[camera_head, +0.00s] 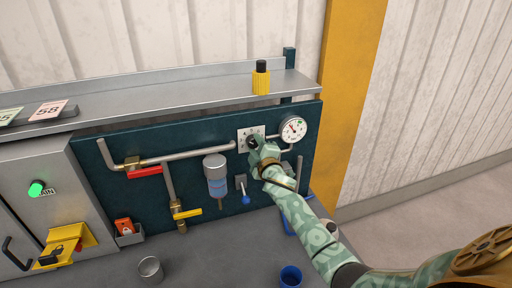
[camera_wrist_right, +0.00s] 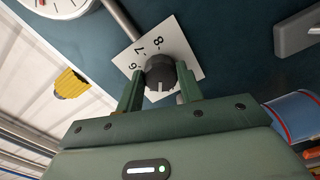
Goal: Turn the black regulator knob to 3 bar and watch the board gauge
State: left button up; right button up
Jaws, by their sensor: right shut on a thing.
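The black regulator knob (camera_wrist_right: 161,75) sits on a white numbered plate (camera_wrist_right: 182,45) in the right wrist view; the digits 6, 7 and 8 show. My right gripper (camera_wrist_right: 160,88) is shut on the knob, one finger on each side. In the head view the right gripper (camera_head: 257,150) reaches up to the plate (camera_head: 245,133) and hides most of the knob. The round white board gauge (camera_head: 293,129) is just right of the plate; its needle is too small to read. Its edge also shows in the right wrist view (camera_wrist_right: 62,4). My left gripper is not in view.
The dark board also carries a filter bowl (camera_head: 216,178), a red-handled valve (camera_head: 145,171), a yellow-handled valve (camera_head: 187,213) and a blue-tipped lever (camera_head: 244,194). A yellow bottle (camera_head: 261,80) stands on the shelf above. A metal cup (camera_head: 150,268) and a blue cup (camera_head: 290,277) stand below on the bench.

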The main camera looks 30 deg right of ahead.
jog(key=n, duration=0.4)
jog(key=shift+n, duration=0.4)
dwell(0.4)
jog(key=o, duration=1)
jog(key=v, duration=1.6)
jog(key=shift+s, duration=0.2)
